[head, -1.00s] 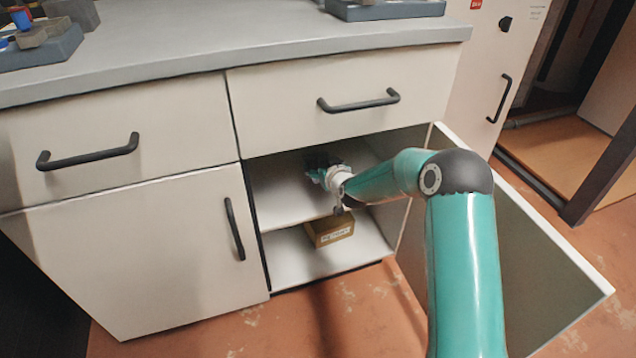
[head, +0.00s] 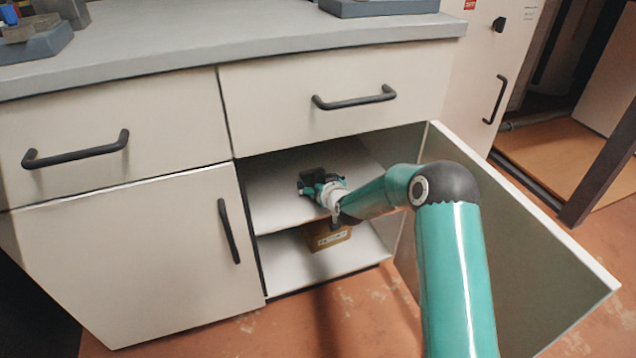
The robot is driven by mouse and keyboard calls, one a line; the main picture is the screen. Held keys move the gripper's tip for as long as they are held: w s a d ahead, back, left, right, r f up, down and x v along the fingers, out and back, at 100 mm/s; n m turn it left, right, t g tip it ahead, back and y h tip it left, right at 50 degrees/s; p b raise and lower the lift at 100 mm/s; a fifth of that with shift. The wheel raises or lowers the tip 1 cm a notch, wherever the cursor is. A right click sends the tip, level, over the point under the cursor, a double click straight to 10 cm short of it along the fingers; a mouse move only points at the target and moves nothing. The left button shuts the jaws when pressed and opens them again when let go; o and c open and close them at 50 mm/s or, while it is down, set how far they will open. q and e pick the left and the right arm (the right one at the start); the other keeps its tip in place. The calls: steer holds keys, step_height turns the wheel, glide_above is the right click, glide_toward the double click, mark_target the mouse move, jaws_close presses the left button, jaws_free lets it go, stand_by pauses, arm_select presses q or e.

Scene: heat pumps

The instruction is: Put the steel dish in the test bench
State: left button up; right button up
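My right gripper (head: 311,180) is inside the open lower cupboard, over its upper shelf (head: 272,203). It points into the cupboard, and the wrist and arm hide much of it. I cannot tell whether its fingers are open or shut, or whether they hold anything. No steel dish can be made out in this view. Nothing here can be clearly told as the test bench. My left gripper is not in view.
The cupboard door (head: 520,255) stands open on the right, beside my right arm. A cardboard box (head: 328,238) sits on the cupboard floor, under the shelf. Grey trays (head: 375,8) stand on the worktop (head: 200,50) above. The closed left door (head: 130,265) has a black handle.

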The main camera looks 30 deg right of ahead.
steer(key=shift+r, duration=0.1)
steer(key=shift+s+a+r+p, duration=0.1)
steer(key=shift+s+r+p, duration=0.2)
steer(key=shift+s, duration=0.2)
steer(key=p+v, duration=0.4)
steer(key=v, duration=0.7)
steer(key=s+a+f+g+y, duration=0.25)
steer(key=s+a+f, duration=0.25)
steer(key=a+f, duration=0.35)
steer(key=s+a+f+g+y, duration=0.2)
steer(key=s+a+f+g, duration=0.2)
steer(key=s+a+f, duration=0.35)
steer(key=s+a+f+g+y, duration=0.1)
steer(key=s+a+f+g, duration=0.2)
steer(key=s+a, duration=0.2)
steer(key=s+a+f+g+y, duration=0.1)
steer(key=s+a+f+g, duration=0.2)
steer(key=s+a, duration=0.3)
steer(key=s, duration=0.4)
steer(key=shift+a+f, duration=0.15)
steer(key=shift+a, duration=0.1)
steer(key=shift+y, duration=0.25)
